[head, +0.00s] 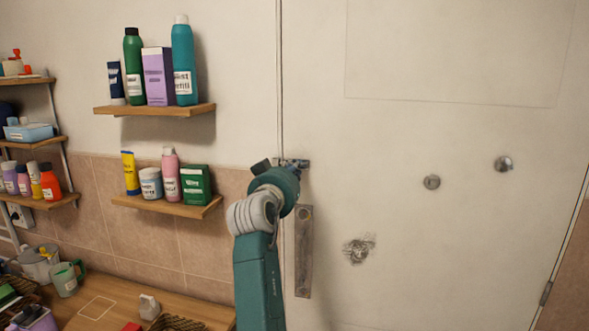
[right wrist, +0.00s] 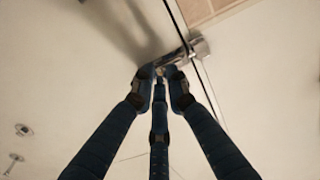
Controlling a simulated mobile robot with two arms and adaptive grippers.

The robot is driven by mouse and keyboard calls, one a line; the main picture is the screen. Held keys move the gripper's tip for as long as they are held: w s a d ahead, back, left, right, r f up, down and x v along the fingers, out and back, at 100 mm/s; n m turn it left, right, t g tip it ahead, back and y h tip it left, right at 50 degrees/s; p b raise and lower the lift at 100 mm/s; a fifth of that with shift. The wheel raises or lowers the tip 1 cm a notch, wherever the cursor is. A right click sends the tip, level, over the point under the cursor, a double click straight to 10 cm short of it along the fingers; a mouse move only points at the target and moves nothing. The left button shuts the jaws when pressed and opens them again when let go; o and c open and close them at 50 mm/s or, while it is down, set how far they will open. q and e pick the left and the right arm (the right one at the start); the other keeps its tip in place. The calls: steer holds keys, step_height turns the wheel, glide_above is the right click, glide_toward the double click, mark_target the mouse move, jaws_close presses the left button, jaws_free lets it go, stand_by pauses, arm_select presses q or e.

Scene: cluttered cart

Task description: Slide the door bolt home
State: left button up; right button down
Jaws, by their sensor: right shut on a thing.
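The metal door bolt (head: 297,162) is mounted near the left edge of the pale door, by the vertical seam. My right arm comes up from below in the head view, and its wrist hides part of the bolt. In the right wrist view, the fingers of my right gripper (right wrist: 161,77) are closed together on the bolt (right wrist: 172,58). Metal shows on both sides of the dark seam there, with a metal piece (right wrist: 200,46) on the wall side. I cannot tell how far the bar reaches into it. My left gripper is not in view.
The door (head: 400,150) has a long plate (head: 304,250), round fittings (head: 432,182) and a scuffed patch (head: 359,248). Shelves with bottles and boxes (head: 158,76) hang on the wall left of my arm. A cluttered wooden surface (head: 190,307) lies below them.

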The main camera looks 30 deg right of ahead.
steer(key=shift+w+a+b, duration=0.4)
steer(key=shift+w+a, duration=0.35)
steer(key=shift+w, duration=0.05)
steer(key=c, duration=1.6)
jaws_free()
steer(key=shift+w, duration=0.1)
steer(key=shift+c, duration=0.2)
steer(key=shift+a, duration=0.15)
steer(key=shift+b+v, duration=0.45)
steer(key=shift+v, duration=2)
